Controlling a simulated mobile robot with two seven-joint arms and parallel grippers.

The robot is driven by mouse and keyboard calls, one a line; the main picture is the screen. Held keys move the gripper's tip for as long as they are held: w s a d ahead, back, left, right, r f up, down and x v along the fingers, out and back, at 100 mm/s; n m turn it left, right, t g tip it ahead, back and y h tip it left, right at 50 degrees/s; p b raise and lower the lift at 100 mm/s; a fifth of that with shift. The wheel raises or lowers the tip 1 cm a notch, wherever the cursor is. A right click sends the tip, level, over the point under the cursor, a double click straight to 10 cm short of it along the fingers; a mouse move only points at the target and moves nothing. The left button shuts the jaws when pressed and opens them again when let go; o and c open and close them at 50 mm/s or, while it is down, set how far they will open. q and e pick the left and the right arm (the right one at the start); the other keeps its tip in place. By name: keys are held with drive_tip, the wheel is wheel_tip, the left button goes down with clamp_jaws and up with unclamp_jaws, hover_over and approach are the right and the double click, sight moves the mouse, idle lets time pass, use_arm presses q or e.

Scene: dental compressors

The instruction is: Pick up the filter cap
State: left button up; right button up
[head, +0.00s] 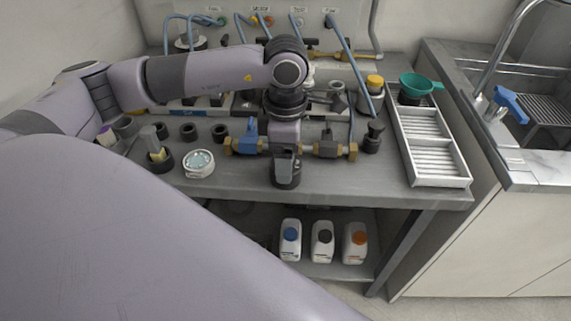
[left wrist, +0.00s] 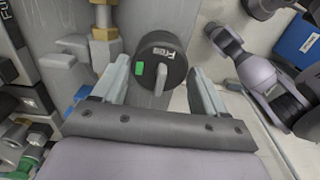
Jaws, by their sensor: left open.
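My right gripper is not in view.
Brass valve fittings (head: 243,146) and (head: 328,148) flank the gripper closely. A white ribbed tray (head: 437,181) lies right, beside a sink. Several bottles stand on the shelf below.

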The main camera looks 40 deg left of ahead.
use_arm(q)
drive_tip(key=shift+f, duration=0.9)
drive_tip(key=c, duration=0.7)
drive_tip(key=shift+r, duration=0.1)
